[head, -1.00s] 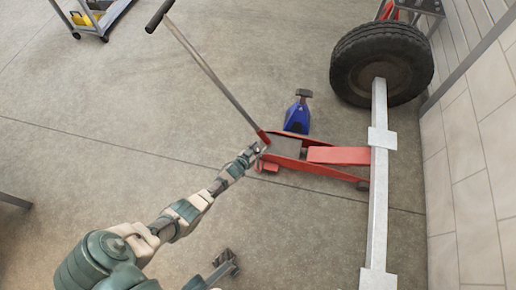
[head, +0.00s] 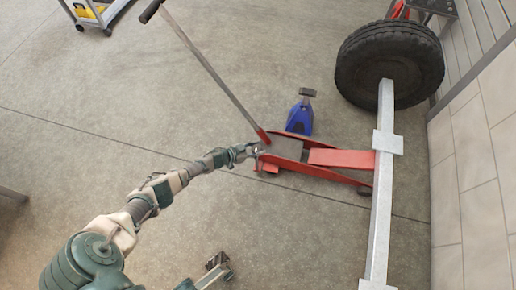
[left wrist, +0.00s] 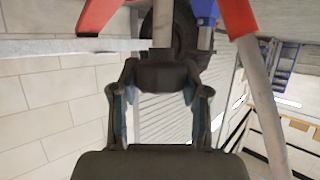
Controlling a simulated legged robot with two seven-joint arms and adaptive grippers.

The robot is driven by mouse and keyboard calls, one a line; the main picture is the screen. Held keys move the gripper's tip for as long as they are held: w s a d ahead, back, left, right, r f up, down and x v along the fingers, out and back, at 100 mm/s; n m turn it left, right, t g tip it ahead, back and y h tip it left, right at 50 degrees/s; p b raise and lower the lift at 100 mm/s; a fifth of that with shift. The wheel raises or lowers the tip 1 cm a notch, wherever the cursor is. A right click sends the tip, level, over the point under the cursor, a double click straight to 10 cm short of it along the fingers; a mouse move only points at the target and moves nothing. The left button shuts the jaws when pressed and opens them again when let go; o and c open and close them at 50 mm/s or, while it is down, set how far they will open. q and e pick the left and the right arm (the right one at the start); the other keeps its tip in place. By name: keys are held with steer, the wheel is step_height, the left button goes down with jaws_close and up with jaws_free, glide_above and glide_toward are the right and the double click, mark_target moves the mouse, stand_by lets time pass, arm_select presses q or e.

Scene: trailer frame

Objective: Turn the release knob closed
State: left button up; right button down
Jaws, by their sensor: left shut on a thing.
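The red floor jack (head: 285,150) stands on the floor, its long grey handle (head: 205,70) leaning up to the left. My left gripper (head: 252,151) is at the jack's rear end, beside the handle's base, shut on the release knob. The knob itself is too small and covered to make out in the head view. In the left wrist view the fingers (left wrist: 162,76) close in front of a grey post, between red jack parts (left wrist: 238,14). My right gripper (head: 217,263) is low in the head view, away from the jack; its jaw opening is unclear.
A blue jack stand (head: 300,117) stands just behind the jack. A grey axle beam (head: 381,215) with a black tyre (head: 388,65) lies right of it, near the tiled wall (head: 480,150). A cart (head: 95,14) is at the upper left.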

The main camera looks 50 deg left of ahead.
arm_select(q)
steer(key=shift+s+a+f, duration=0.15)
steer(key=shift+s+f, duration=0.05)
steer(key=o, duration=1.1)
steer(key=shift+o, duration=0.2)
steer(key=shift+w, duration=0.15)
steer(key=shift+r, duration=0.1)
steer(key=v, duration=1.1)
steer(key=shift+s, duration=0.45)
steer(key=shift+a, duration=0.15)
